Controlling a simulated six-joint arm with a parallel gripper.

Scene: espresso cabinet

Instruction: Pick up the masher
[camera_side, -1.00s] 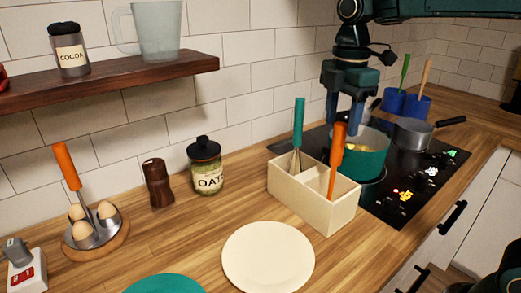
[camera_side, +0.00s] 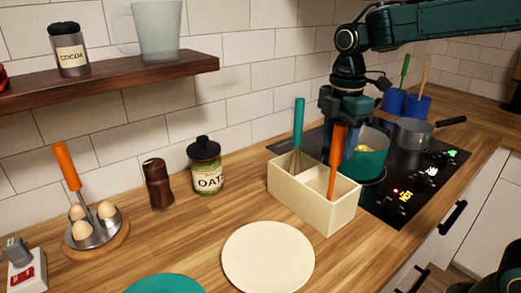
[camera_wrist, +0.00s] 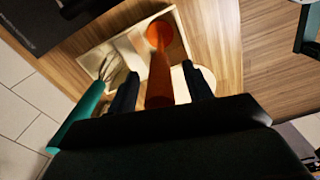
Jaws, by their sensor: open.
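An orange utensil (camera_side: 333,177), which appears to be the masher, stands upright in the right compartment of a cream two-part holder (camera_side: 342,215). In the wrist view the orange utensil (camera_wrist: 159,75) runs down to a wide round orange end in the holder; I cannot make out a masher head clearly. My gripper (camera_side: 341,150) points down at the handle's upper part. In the wrist view my gripper (camera_wrist: 161,88) is open, with one finger on each side of the handle and gaps showing between.
A teal-handled whisk (camera_side: 298,125) stands in the left compartment. A teal pot (camera_side: 368,160) sits on the black hob just behind my gripper. A cream plate (camera_side: 268,257) lies in front. An egg stand (camera_side: 95,235) with another orange handle stands at far left.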

